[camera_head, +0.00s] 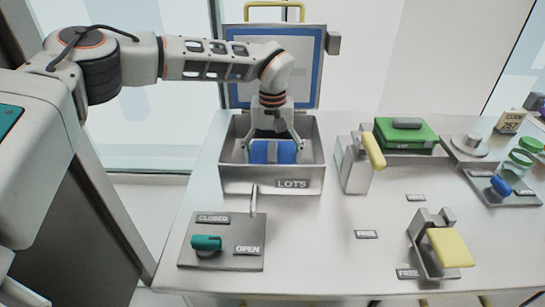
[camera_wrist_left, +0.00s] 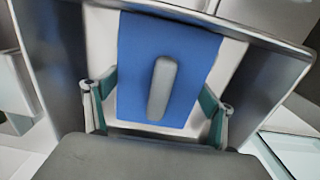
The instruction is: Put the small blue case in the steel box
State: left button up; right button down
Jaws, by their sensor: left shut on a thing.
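The steel box (camera_head: 240,181), labelled LOTS, stands open on the table with its blue-edged lid (camera_head: 316,75) raised at the back. The small blue case (camera_head: 260,152) with a grey handle is inside the box walls. My left gripper (camera_head: 273,145) reaches down into the box and is shut on the case. In the left wrist view the blue case (camera_wrist_left: 196,70) sits between the two fingers, with its grey handle facing the camera. Whether the case touches the box floor cannot be told.
A panel (camera_head: 225,253) with a teal knob and OPEN and CLOSED labels lies in front of the box. A green case (camera_head: 408,136) and yellow-handled holders (camera_head: 450,248) stand to the right.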

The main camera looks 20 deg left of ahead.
aim_at(272, 150)
pick_arm(q)
jog(key=o, duration=1.4)
notch_tip(272, 150, up, 12)
jog(key=shift+r+p, duration=0.1)
jog(key=shift+p, duration=0.45)
